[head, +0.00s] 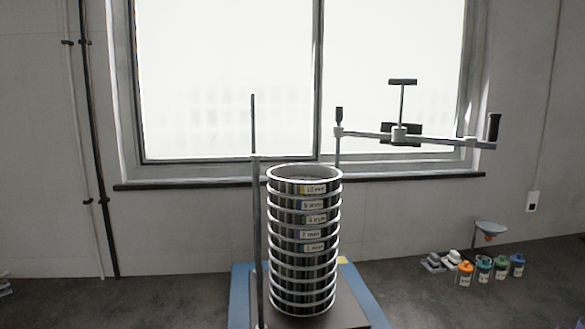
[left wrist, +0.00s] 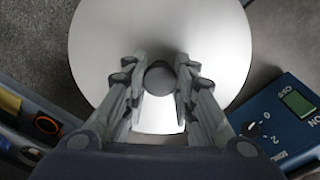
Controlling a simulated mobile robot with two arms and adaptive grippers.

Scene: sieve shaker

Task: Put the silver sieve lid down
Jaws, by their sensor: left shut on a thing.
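The silver sieve lid (left wrist: 105,45) is a round, pale disc with a dark knob (left wrist: 160,76) at its middle, seen in the left wrist view. My left gripper (left wrist: 160,82) is shut on this knob, with one finger on either side of it. I cannot tell whether the lid touches the surface below. The lid and both grippers are out of the head view. There the sieve stack (head: 305,248) stands upright, its top ring open and without a lid.
The shaker's clamp bar (head: 430,140) is swung to the right of the stack. A blue control box (left wrist: 285,115) with a dial and green display is close to the lid's right. Several small bottles (head: 465,274) and a funnel (head: 490,229) are at the far right.

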